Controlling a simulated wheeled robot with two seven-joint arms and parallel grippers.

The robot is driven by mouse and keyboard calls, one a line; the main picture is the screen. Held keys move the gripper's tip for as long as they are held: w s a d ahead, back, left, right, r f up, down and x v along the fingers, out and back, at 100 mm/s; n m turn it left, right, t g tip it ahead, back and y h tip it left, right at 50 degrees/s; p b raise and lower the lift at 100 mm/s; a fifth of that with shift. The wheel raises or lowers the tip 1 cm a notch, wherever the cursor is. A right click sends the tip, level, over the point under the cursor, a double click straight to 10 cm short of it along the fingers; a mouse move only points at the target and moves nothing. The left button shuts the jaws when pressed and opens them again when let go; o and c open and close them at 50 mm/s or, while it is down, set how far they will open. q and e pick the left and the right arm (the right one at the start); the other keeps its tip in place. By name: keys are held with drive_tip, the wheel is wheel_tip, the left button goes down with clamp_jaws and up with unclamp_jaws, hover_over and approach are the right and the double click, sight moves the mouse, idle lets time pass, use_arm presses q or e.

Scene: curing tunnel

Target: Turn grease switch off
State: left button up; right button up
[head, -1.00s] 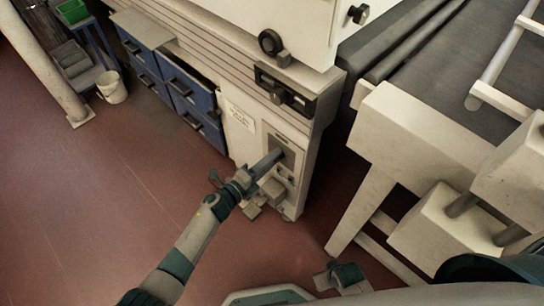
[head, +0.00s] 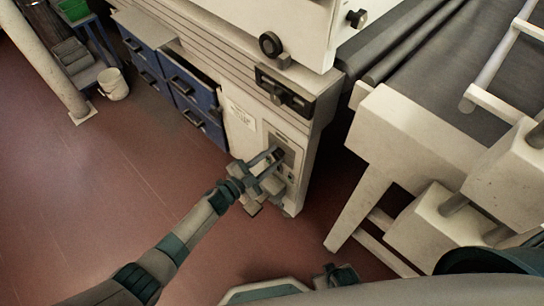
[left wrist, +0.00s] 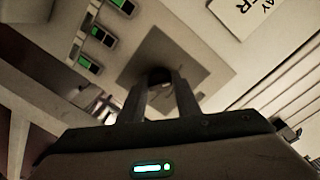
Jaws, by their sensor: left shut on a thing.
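The grease switch is a small dark knob (left wrist: 159,75) on a grey square plate (left wrist: 195,72) on the white machine's end panel. My left gripper (head: 277,153) reaches the plate in the head view. In the left wrist view, its two fingers (left wrist: 160,82) are closed in on the knob, one on each side, and cover much of it. The knob's exact turn is too dark and hidden to read. A teal and grey part low in the head view seems to be my right gripper (head: 341,277); its fingers cannot be made out.
Small rocker switches with green faces (left wrist: 88,64) sit beside the plate. A paper label (left wrist: 242,14) is on the panel. Blue drawers (head: 190,95) stand to the left, one pulled out. A conveyor frame (head: 400,130) stands to the right.

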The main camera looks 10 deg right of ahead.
use_arm(q)
drive_tip(key=shift+n, duration=1.1)
drive_tip(key=o, duration=1)
drive_tip(key=shift+a, duration=0.15)
drive_tip(key=shift+v, duration=8.6)
drive_tip(key=shift+w+f, duration=0.1)
